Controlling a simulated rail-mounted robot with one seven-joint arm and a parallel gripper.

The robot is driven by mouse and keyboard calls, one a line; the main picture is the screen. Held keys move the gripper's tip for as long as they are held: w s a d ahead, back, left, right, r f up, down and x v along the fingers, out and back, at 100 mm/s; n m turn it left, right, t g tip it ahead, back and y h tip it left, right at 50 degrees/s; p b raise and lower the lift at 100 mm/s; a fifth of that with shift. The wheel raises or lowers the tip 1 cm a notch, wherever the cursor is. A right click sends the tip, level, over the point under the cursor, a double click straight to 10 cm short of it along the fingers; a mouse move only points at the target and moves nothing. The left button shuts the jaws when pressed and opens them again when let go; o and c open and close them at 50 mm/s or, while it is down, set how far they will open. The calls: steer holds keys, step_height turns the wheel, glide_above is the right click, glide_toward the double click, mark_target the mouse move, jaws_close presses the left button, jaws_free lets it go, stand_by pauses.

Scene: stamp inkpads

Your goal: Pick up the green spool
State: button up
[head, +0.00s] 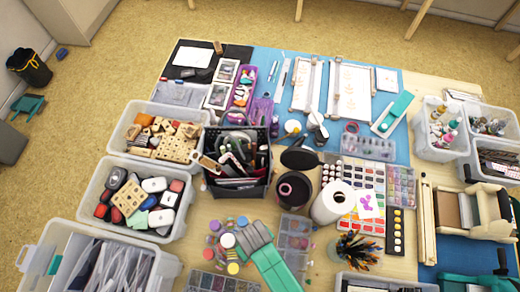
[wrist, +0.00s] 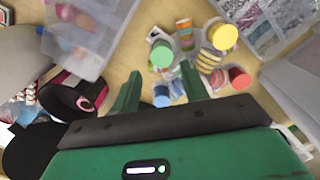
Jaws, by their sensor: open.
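The green spool (wrist: 162,55) shows its round green top in the wrist view, in a loose group of spools on the table. My gripper (wrist: 160,70) is open, with its two green fingers apart and nothing held between them. In the picture the green spool lies between and just past the fingertips; the height gap cannot be told. In the head view my green gripper (head: 254,235) is at the right side of the spool group. I cannot pick out the green spool there.
A yellow spool (wrist: 222,36) and a red spool (wrist: 240,78) lie right of the green one, and a blue spool (wrist: 162,98) shows between the fingers. A clear compartment box (wrist: 268,28) is at upper right.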

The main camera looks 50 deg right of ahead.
steer(key=shift+s+a+f, duration=0.1)
steer(key=shift+a+f, duration=0.15)
steer(key=shift+f, duration=0.75)
steer(key=f, duration=0.5)
steer(key=shift+w+d+f+b, duration=0.2)
steer(key=shift+w+f+b, duration=0.1)
steer(key=shift+f+b, duration=0.1)
steer(key=c, duration=0.8)
